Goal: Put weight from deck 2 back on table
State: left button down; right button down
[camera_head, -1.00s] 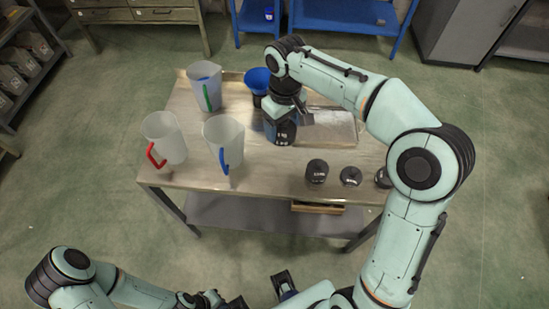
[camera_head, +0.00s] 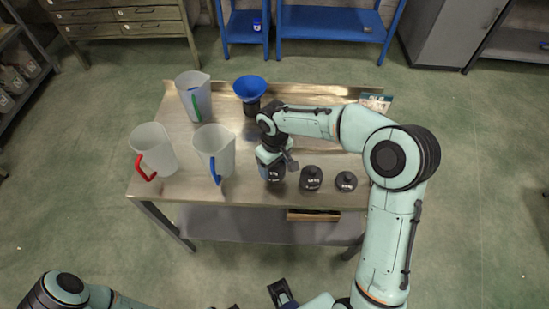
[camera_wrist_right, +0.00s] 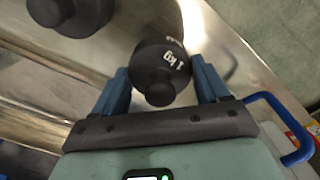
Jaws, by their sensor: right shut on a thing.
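My right gripper (camera_head: 271,160) is shut on a black weight (camera_head: 272,173) near the front of the metal table (camera_head: 240,190). In the right wrist view the weight (camera_wrist_right: 162,65), marked 1 kg, is between the two blue fingers of the right gripper (camera_wrist_right: 160,88). It is at or just above the table top; I cannot tell if it touches. Two other black weights, one (camera_head: 311,178) close to the right of it and one (camera_head: 346,181) farther right, stand along the front edge.
Jugs with a red handle (camera_head: 153,150), a blue handle (camera_head: 215,150) and a green handle (camera_head: 194,95) stand on the left. A blue funnel (camera_head: 250,88) is at the back. My right arm hides part of the table's right side.

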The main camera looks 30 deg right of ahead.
aim_at(275, 172)
jog(key=shift+f, duration=2.05)
jog(key=shift+f+b, duration=0.1)
jog(key=shift+b, duration=0.2)
grip_release()
notch_tip(275, 172, up, 12)
jog(key=shift+r+p, duration=0.1)
jog(key=shift+p, duration=0.7)
